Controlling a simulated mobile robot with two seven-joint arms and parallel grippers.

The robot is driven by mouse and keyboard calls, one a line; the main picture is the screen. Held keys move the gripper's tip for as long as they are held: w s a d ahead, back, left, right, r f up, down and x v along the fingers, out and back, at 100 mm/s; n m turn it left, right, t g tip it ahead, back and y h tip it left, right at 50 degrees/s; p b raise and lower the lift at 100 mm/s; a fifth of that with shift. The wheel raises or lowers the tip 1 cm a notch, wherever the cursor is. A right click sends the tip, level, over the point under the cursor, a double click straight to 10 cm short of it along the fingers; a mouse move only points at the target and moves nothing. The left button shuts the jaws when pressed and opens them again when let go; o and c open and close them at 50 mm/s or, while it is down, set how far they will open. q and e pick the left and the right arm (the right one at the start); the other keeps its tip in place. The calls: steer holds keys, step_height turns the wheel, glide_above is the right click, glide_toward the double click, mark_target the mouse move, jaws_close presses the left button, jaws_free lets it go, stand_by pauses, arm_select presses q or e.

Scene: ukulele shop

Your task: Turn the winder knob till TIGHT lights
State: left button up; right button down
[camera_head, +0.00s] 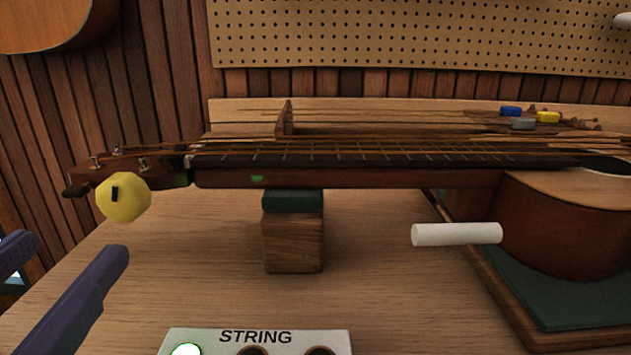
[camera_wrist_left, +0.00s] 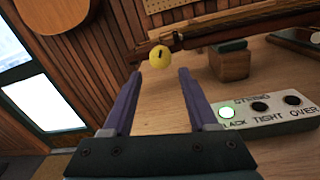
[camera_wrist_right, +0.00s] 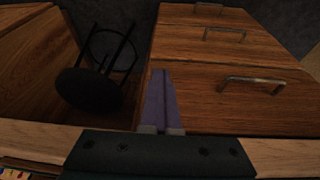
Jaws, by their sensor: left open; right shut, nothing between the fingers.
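The yellow winder knob (camera_head: 123,198) with a dark slot mark sits at the headstock of the ukulele (camera_head: 345,178), on the left. It also shows in the left wrist view (camera_wrist_left: 159,56), beyond the fingertips. My left gripper (camera_head: 75,248) is open, below and left of the knob and apart from it. The white STRING panel (camera_head: 300,337) stands at the front. In the left wrist view its left lamp (camera_wrist_left: 227,113), by the partly hidden SLACK label, is lit; the TIGHT lamp (camera_wrist_left: 260,106) is dark. My right gripper (camera_wrist_right: 159,75) is shut and empty.
A wooden block with a green pad (camera_head: 293,232) props the neck. A white rod (camera_head: 456,234) shows in front of the ukulele body. Bare workbench (camera_head: 200,270) lies between knob and panel. The right wrist view shows drawers (camera_wrist_right: 235,75) and a dark stool (camera_wrist_right: 90,87).

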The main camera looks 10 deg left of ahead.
mark_target(116, 207)
arm_select(q)
steer(key=p+x, duration=0.2)
steer(key=x, duration=0.3)
steer(key=shift+w+a+r, duration=0.1)
steer(key=shift+w+r, duration=0.05)
steer(key=shift+w, duration=0.25)
steer(key=shift+w+a, duration=0.15)
steer(key=shift+w, duration=0.4)
jaws_close()
